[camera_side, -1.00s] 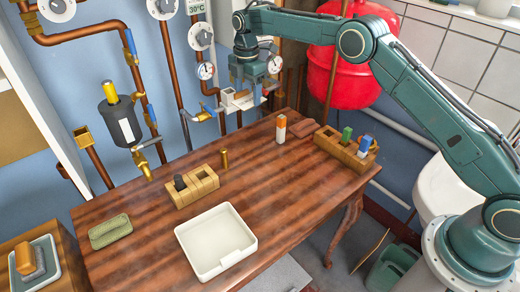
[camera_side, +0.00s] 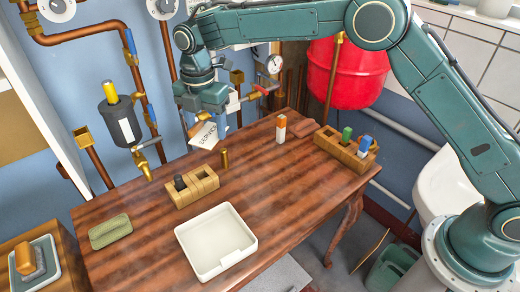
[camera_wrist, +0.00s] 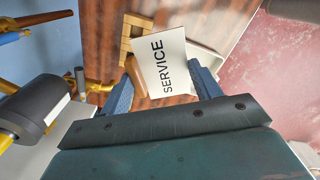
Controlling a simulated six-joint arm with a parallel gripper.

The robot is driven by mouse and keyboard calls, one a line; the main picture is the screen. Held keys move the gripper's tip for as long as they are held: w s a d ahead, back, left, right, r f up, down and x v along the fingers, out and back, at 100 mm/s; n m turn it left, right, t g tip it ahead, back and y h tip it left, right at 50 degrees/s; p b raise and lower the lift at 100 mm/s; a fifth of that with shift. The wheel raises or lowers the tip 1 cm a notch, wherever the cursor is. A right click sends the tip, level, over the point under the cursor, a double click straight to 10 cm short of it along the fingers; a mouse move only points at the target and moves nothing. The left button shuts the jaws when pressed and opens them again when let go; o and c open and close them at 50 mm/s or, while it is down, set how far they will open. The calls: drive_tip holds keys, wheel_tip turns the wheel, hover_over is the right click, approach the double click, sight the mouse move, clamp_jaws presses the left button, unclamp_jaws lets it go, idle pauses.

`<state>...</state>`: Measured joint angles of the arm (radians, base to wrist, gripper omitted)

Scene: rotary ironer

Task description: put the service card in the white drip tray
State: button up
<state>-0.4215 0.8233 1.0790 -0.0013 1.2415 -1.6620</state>
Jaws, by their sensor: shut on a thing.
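The service card (camera_side: 207,134) is a white card with the black word SERVICE. My gripper (camera_side: 206,118) is shut on it and holds it in the air above the back of the table. In the wrist view the card (camera_wrist: 163,62) sits tilted between the blue fingers (camera_wrist: 163,92). The white drip tray (camera_side: 215,242) lies on the wooden table near its front edge and looks empty. It is below and in front of my gripper. In the wrist view the tray (camera_wrist: 232,28) is partly hidden behind the card.
A green sponge (camera_side: 110,231) lies at left. An orange-and-white bottle (camera_side: 281,129) and a wooden rack (camera_side: 345,150) stand at right. Pipes and a black canister (camera_side: 119,120) line the wall.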

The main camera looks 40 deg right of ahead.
drive_tip(key=s+a+r+n, duration=0.1)
drive_tip(key=s+a+n, duration=0.2)
drive_tip(key=s+a, duration=0.65)
hover_over(210, 234)
wheel_tip(210, 234, down, 15)
drive_tip(key=shift+f, duration=0.2)
drive_tip(key=shift+f, duration=0.15)
drive_tip(key=shift+f, duration=1.95)
drive_tip(key=shift+f, duration=0.15)
drive_tip(key=o, duration=1)
drive_tip(key=shift+c, duration=0.2)
